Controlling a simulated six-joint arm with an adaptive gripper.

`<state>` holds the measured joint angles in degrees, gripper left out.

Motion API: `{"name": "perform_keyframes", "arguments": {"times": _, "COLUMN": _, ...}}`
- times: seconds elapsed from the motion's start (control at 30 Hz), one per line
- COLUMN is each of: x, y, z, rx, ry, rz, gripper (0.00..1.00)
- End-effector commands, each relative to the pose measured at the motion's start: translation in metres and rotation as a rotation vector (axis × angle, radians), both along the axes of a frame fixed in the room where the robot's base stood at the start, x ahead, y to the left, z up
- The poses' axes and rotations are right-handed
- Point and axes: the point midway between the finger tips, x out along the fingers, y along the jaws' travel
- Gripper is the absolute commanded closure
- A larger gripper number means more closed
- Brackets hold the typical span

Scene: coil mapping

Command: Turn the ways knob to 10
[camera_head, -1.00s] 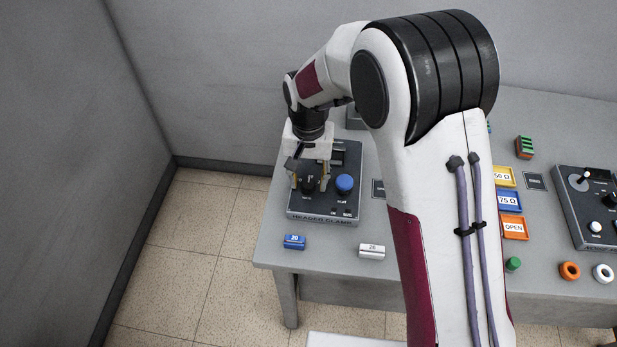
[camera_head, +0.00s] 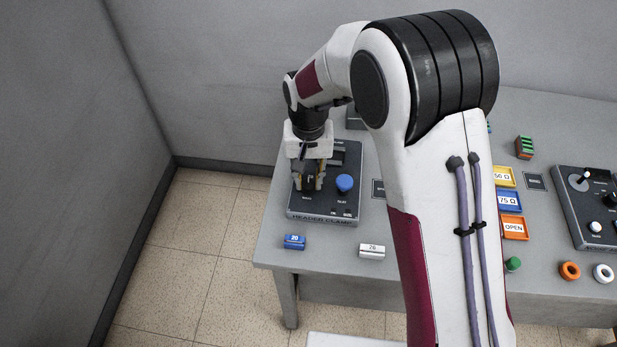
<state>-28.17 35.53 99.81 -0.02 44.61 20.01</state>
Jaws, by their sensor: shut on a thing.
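The header clamp box (camera_head: 325,214) is a dark panel at the left of the grey table. Its black ways knob (camera_head: 308,183) sits on the left half of the panel, largely hidden by my fingers. The knob's pointer and scale are too small and covered to read. A blue round knob (camera_head: 344,183) stands to the right of my gripper, apart from it.
A blue block marked 20 (camera_head: 294,242) and a white block marked 26 (camera_head: 371,251) lie in front of the box. My arm hides the table's middle. Labelled trays, an orange ring (camera_head: 569,271) and another dark panel (camera_head: 585,220) are at the right.

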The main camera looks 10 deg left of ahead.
Motion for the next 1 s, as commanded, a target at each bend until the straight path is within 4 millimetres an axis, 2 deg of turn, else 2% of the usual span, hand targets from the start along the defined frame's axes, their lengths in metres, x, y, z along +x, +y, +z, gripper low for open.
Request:
{"name": "perform_keyframes", "arguments": {"times": 0.6, "x": -0.0007, "y": 0.0003, "z": -0.0003, "rx": -0.001, "ry": 0.002, "rz": 0.425, "gripper": 0.99}}
{"name": "perform_keyframes", "arguments": {"times": 1.0, "x": -0.001, "y": 0.0004, "z": -0.0005, "rx": -0.001, "ry": 0.002, "rz": 0.543, "gripper": 0.99}}
